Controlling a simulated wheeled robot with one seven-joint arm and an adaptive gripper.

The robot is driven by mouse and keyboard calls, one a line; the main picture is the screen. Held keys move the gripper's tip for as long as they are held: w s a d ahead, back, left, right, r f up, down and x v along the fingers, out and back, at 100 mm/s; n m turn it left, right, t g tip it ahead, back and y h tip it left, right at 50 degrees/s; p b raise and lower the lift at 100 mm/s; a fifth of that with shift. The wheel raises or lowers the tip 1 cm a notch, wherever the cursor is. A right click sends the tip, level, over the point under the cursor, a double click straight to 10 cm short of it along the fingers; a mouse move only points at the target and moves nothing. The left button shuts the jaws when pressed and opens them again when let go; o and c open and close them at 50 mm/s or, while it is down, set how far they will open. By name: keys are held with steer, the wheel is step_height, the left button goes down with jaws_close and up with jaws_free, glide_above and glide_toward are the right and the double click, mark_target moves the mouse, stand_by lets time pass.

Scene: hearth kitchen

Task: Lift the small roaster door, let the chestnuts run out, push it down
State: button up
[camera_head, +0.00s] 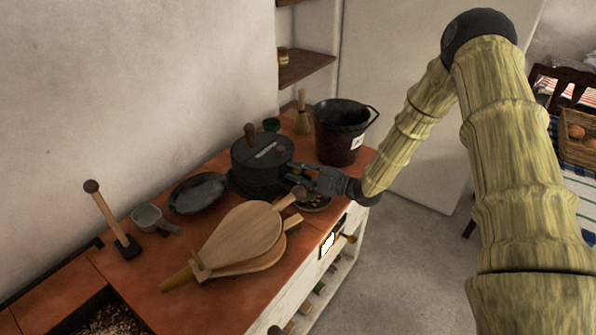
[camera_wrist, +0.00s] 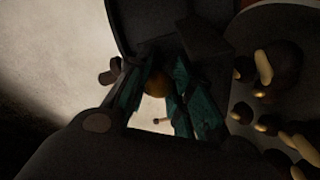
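The dark round roaster (camera_head: 262,163) stands on the terracotta counter, with a wooden knob on its lid. My gripper (camera_head: 297,174) is at its right side. In the wrist view my teal fingers (camera_wrist: 158,92) stand on either side of a small brown knob (camera_wrist: 155,83) and appear closed on it; the contact is dim. The small door itself is hard to make out in the shadow. Several chestnuts (camera_wrist: 263,68) with pale slits lie in a dark dish at the right of the wrist view. That dish (camera_head: 318,205) shows partly below my gripper in the head view.
Wooden bellows (camera_head: 240,238) lie in front of the roaster. A black bucket (camera_head: 341,130) stands behind my gripper. A dark pan (camera_head: 198,193), a small grey pot (camera_head: 147,217) and an upright wooden-handled tool (camera_head: 112,222) are to the left. Free floor lies right of the counter.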

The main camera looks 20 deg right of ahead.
steer(key=o, duration=0.4)
steer(key=shift+f, duration=0.25)
steer(key=shift+o, duration=0.2)
steer(key=shift+d, duration=0.1)
steer(key=shift+v, duration=3.95)
steer(key=shift+r, duration=0.15)
